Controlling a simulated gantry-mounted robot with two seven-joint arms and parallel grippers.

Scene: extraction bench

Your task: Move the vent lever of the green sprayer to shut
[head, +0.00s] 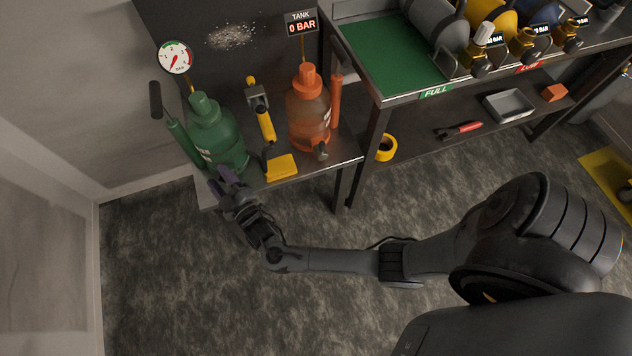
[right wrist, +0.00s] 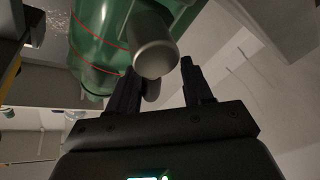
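The green sprayer (head: 216,135) stands at the left end of the bench, and its body fills the upper left of the right wrist view (right wrist: 95,50). My right gripper (head: 224,180) is at the sprayer's lower front side. In the right wrist view, its two fingers (right wrist: 163,82) are apart. A grey rounded fitting (right wrist: 155,55) projects from the sprayer toward the gap between them. A smaller grey end, possibly the vent lever (right wrist: 152,90), shows just below it, close to the left finger. I cannot tell whether they touch. The head view hides this fitting behind the gripper. My left gripper is not in view.
A round gauge (head: 175,57) stands above the green sprayer. A yellow-handled tool (head: 265,122), a yellow block (head: 281,167) and an orange sprayer (head: 309,115) stand to its right. A wall is close on the left. The floor in front is clear.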

